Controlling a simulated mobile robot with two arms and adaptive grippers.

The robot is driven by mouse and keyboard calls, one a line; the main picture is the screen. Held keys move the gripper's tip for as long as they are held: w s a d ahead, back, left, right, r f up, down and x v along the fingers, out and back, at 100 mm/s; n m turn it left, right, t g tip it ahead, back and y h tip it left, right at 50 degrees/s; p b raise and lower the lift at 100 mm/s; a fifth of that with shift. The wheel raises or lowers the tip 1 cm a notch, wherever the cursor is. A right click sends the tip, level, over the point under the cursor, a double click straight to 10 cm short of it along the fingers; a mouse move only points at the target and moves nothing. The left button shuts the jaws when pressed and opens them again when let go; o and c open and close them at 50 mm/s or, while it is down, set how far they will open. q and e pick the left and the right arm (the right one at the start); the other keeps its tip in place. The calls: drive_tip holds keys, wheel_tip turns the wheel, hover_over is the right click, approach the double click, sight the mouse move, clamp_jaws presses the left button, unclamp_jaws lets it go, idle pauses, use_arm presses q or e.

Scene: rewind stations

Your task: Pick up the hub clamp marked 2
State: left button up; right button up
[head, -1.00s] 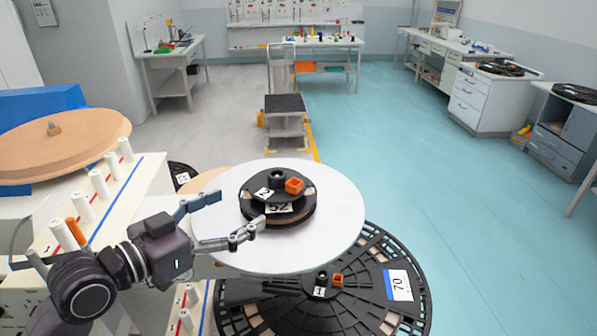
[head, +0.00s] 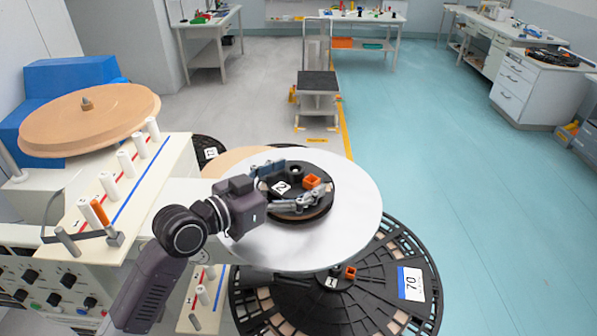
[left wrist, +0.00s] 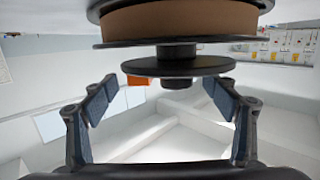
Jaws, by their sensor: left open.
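The hub clamp marked 2 (head: 282,188) is a black disc with a black knob and an orange square piece on top. It sits on a small black reel (head: 318,212) on a round white plate (head: 358,215). My left gripper (head: 300,182) is open, with one finger on the far side of the clamp and one on the near side. In the left wrist view the picture is inverted: the clamp (left wrist: 178,67) hangs below the brown-wound reel (left wrist: 180,20), and the open fingers (left wrist: 158,97) stand on either side, apart from it. My right gripper is not in view.
A clamp marked 1 (head: 332,282) sits on a large black reel labelled 70 (head: 395,255), below the plate. A white machine top with upright rollers (head: 125,163) stands at the left, with a tan disc (head: 120,115) behind.

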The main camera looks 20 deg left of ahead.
use_arm(q)
drive_tip(key=c, duration=1.5)
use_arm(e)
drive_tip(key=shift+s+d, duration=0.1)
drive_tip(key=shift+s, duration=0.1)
use_arm(q)
drive_tip(key=shift+r, duration=0.1)
